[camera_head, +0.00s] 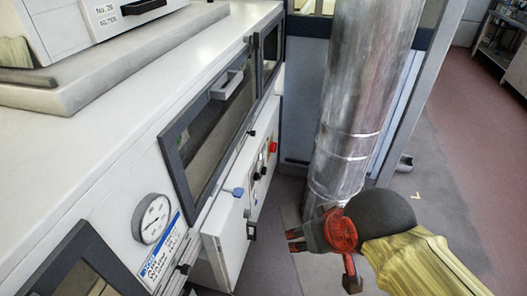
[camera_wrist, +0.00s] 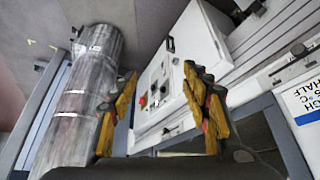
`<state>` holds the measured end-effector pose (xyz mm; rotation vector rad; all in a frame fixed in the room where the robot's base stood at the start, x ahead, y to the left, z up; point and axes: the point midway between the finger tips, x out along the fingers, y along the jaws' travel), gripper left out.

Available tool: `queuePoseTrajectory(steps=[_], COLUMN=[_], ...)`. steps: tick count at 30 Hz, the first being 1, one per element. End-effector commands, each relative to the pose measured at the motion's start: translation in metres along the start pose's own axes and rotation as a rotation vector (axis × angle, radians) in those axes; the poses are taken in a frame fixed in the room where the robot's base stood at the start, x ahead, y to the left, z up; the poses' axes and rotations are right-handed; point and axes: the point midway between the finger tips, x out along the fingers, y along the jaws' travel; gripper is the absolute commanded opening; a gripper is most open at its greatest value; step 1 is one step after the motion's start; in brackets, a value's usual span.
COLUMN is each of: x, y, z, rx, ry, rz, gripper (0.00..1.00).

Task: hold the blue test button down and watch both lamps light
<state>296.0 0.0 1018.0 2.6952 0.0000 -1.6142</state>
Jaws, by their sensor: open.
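A white control panel (camera_head: 260,182) on the side of the machine carries a red button (camera_head: 273,147) and several small dark knobs. The panel also shows in the wrist view (camera_wrist: 182,62), between my fingers, with the red button (camera_wrist: 142,102) at its left. A small blue part (camera_head: 238,191) sticks out near the panel in the head view; I cannot tell if it is the test button. I cannot make out either lamp or whether one is lit. My gripper (camera_head: 320,262) is open and empty, to the right of the panel and apart from it.
A thick metal duct (camera_head: 362,90) stands close beside my gripper, also at left in the wrist view (camera_wrist: 82,110). The white machine (camera_head: 85,165) has a dark-framed window (camera_head: 212,132) with a handle and a round gauge (camera_head: 152,219). Open floor (camera_head: 445,170) lies to the right.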

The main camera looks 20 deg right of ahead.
Motion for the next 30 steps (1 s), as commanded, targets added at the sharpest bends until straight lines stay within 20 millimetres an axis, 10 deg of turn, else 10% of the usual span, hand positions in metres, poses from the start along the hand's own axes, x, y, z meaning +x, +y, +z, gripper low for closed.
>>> queuePoseTrajectory(steps=[30], x=[0.0], y=[0.0], z=[0.0], rx=[0.0], ry=[0.0], rz=[0.0], gripper=[0.0])
